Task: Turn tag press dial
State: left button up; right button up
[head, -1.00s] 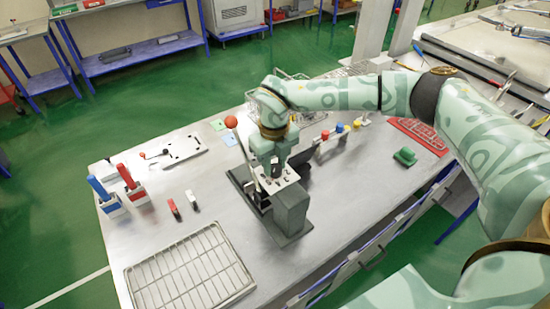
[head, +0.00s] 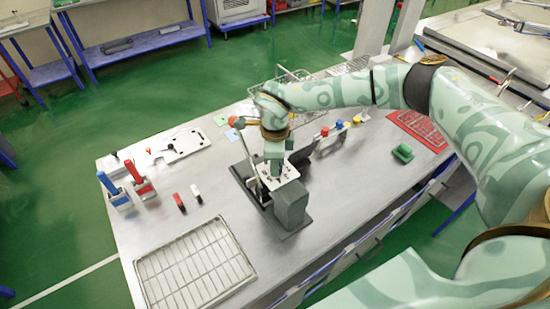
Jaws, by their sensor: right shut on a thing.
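The tag press (head: 292,207) is a dark grey machine on a dark base plate in the middle of the metal table, with a light top plate (head: 285,172). A lever with an orange-red ball (head: 236,122) rises at its left. My right gripper (head: 274,174) points down onto the top plate, shut on the dial. The gripper hides the dial, so its setting cannot be read. My left gripper is not in view.
A wire rack tray (head: 195,268) lies at the front left. Blue (head: 113,190) and red (head: 139,178) upright handles stand on the left. A green block (head: 402,153) and a red grid tray (head: 417,130) lie to the right. The table front right of the press is clear.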

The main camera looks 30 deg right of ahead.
jog(key=n, duration=0.2)
jog(key=n+p, duration=0.1)
jog(key=shift+r+n, duration=0.2)
jog(key=shift+n, duration=0.2)
jog(key=n, duration=0.3)
jog(key=shift+n+p, duration=0.3)
jog(key=shift+p, duration=0.05)
jog(key=n+p, duration=0.1)
jog(key=n, duration=0.9)
jog(key=shift+s+d+n, duration=0.1)
jog(key=shift+d+n, duration=0.05)
jog(key=shift+n, duration=0.25)
jog(key=shift+n+p, duration=0.35)
jog(key=shift+n, duration=1.55)
jog(key=o, duration=1)
jog(key=shift+f, duration=0.1)
jog(key=shift+s, duration=0.1)
